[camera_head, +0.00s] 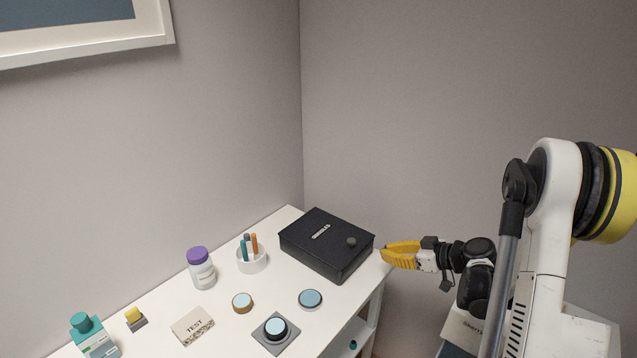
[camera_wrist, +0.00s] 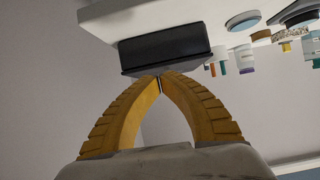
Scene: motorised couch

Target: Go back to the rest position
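My gripper (camera_head: 384,253) has yellow fingers and is at the right edge of the table in the head view, just right of the black box. In the wrist view the fingertips of my gripper (camera_wrist: 160,79) meet, with nothing seen between them. The black box (camera_head: 326,243) sits on the far right end of the white table (camera_head: 222,338), its lid closed with a dark knob on top. In the wrist view the black box (camera_wrist: 165,49) appears just beyond the fingertips; whether they touch it I cannot tell.
On the table are a purple-capped bottle (camera_head: 201,269), a pen cup (camera_head: 252,259), round buttons (camera_head: 311,299), a TEST card (camera_head: 193,326), a yellow switch (camera_head: 135,318) and a teal bottle (camera_head: 94,337). Grey walls stand behind. Space right of the table is open up to my arm.

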